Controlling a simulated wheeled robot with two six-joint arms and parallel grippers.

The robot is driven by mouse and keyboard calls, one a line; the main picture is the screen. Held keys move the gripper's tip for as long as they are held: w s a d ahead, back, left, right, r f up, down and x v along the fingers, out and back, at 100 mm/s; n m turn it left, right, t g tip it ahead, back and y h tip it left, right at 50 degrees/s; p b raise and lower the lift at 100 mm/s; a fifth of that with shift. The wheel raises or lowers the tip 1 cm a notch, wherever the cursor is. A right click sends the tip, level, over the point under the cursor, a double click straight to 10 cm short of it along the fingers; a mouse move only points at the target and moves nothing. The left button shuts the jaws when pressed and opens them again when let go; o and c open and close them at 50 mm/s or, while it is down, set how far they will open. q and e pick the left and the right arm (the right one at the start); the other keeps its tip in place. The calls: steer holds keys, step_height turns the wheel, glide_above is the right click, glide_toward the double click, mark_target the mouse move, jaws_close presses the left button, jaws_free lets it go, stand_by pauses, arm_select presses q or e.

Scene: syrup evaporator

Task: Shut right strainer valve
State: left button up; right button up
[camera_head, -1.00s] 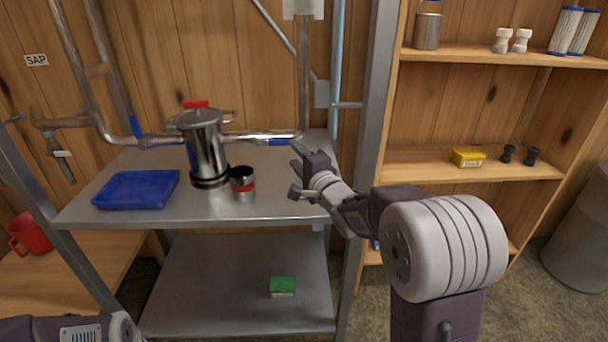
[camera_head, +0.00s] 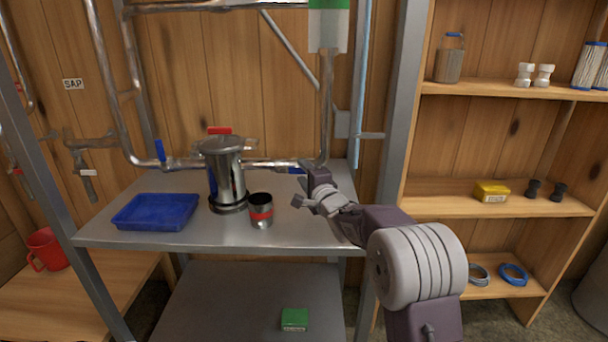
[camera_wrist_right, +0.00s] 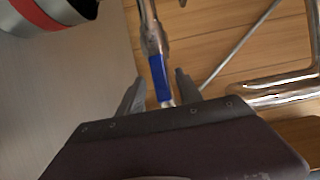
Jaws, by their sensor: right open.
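The right strainer valve shows as a blue handle (camera_head: 297,170) lying along the metal pipe to the right of the steel strainer (camera_head: 226,172). My right gripper (camera_head: 300,185) is open and empty over the right end of the steel table, near this handle. In the right wrist view, the blue handle (camera_wrist_right: 160,78) lies lengthwise between the two spread fingers (camera_wrist_right: 157,95). I cannot tell whether either finger touches it. The left valve's blue handle (camera_head: 160,151) stands upright from the pipe. My left gripper is out of view.
A black and steel cup with a red band (camera_head: 261,212) stands left of my right gripper. A blue tray (camera_head: 156,212) lies at the table's left. The rack post (camera_head: 385,130) is close to my right arm. A green box (camera_head: 294,319) sits on the lower shelf.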

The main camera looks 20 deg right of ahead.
jaws_close()
stand_by(1.3)
